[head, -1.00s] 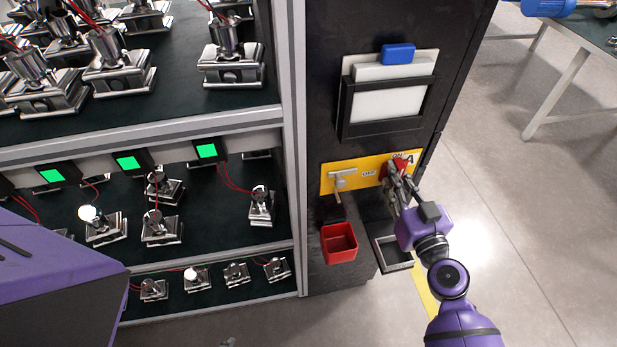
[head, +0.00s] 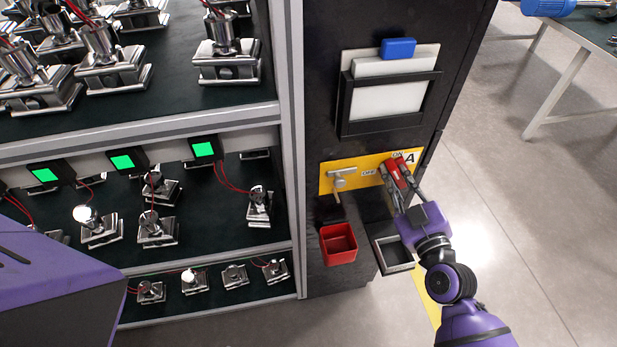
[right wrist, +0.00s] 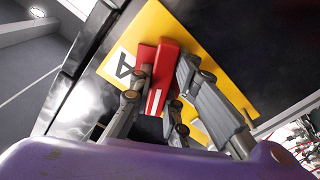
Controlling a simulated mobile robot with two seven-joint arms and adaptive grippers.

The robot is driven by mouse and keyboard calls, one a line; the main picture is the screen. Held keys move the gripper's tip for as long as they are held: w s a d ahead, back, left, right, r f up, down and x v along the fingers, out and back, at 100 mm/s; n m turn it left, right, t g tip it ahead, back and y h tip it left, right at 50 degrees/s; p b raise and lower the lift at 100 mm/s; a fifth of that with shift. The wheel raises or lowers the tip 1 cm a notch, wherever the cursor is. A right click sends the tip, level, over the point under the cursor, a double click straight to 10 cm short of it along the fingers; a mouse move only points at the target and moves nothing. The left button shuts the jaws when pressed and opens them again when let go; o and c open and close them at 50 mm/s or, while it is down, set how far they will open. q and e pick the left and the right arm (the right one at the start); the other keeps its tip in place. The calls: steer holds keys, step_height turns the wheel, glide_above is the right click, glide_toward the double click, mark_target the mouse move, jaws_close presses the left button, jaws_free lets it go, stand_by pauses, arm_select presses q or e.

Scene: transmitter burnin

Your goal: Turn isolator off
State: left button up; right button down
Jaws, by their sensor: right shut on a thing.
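The isolator's red handle (head: 398,172) sits on a yellow plate (head: 352,163) on the black cabinet, beneath the "ON" mark, with "OFF" to its left. My right gripper (head: 396,183) is at the red handle, shut on it, its fingers on either side. In the right wrist view the red handle (right wrist: 160,78) shows between the grey fingers (right wrist: 158,98), beside the letter A on the yellow plate. The fingers partly hide the handle. My left gripper is not in view.
A grey metal latch (head: 342,181) is on the left of the yellow plate. A red bin (head: 338,244) and a grey open tray (head: 396,254) hang below. A document holder (head: 388,103) is above. Shelves with lit green displays (head: 204,150) stand left.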

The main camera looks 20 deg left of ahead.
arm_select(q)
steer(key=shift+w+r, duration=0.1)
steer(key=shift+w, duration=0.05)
arm_select(e)
steer(key=shift+n, duration=0.5)
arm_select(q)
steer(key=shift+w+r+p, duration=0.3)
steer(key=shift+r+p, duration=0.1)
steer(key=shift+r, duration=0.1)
arm_select(e)
steer(key=shift+n, duration=1.7)
steer(key=shift+r+n+p, duration=0.15)
steer(key=shift+n+p, duration=0.3)
steer(key=shift+n, duration=0.75)
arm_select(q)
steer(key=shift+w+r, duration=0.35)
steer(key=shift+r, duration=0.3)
arm_select(e)
steer(key=shift+n, duration=0.5)
